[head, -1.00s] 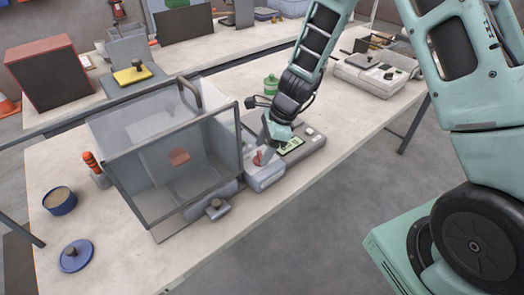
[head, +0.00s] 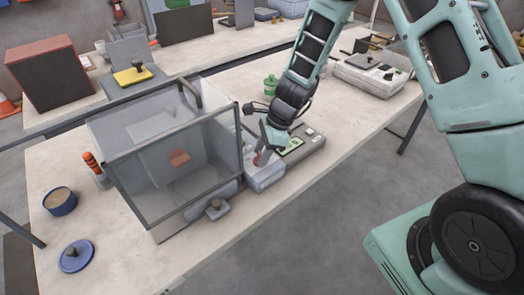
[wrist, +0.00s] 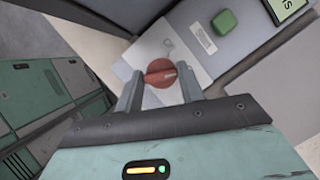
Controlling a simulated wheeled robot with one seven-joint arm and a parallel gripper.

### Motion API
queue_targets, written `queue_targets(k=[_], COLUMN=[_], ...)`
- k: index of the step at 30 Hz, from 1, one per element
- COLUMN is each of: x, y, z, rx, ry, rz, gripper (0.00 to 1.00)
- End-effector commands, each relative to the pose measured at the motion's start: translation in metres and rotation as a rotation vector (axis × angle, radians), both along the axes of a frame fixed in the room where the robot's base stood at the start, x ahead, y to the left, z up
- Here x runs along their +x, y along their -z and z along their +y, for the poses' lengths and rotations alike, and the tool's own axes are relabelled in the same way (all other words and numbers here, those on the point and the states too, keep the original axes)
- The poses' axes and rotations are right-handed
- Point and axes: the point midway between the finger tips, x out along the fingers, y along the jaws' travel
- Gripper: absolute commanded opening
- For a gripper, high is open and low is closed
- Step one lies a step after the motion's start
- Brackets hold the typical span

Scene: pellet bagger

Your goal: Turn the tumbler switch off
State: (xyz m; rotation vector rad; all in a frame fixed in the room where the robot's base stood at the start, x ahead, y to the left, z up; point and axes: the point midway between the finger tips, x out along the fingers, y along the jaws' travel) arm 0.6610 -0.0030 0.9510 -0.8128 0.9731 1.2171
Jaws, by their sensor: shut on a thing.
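The switch is a red rotary knob (wrist: 160,73) with a pale pointer line, set on a light grey plate (wrist: 152,45) in the wrist view. The two fingers of my gripper (wrist: 160,90) stand on either side of the knob and are shut on it. The pointer line runs roughly sideways across the knob, toward the right finger. In the head view my gripper (head: 263,147) reaches down to the front part of the grey machine (head: 265,176), and the red knob is mostly hidden behind the fingers.
A green button (wrist: 224,21) with a label lies beyond the knob, near a green display (wrist: 284,8). A clear-walled box with a dark frame (head: 148,222) stands left of my gripper. A blue cup (head: 60,205) and blue lid (head: 75,257) lie further left.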

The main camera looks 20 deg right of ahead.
Motion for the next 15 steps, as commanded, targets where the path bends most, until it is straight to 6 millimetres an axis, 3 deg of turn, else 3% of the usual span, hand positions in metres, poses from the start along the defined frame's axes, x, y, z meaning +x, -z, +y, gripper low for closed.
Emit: queue_targets(k=[15], x=[0.0027], y=[-0.0020], z=[0.0001], rx=[-0.001], ry=[-0.374], rz=[0.000], gripper=[0.15])
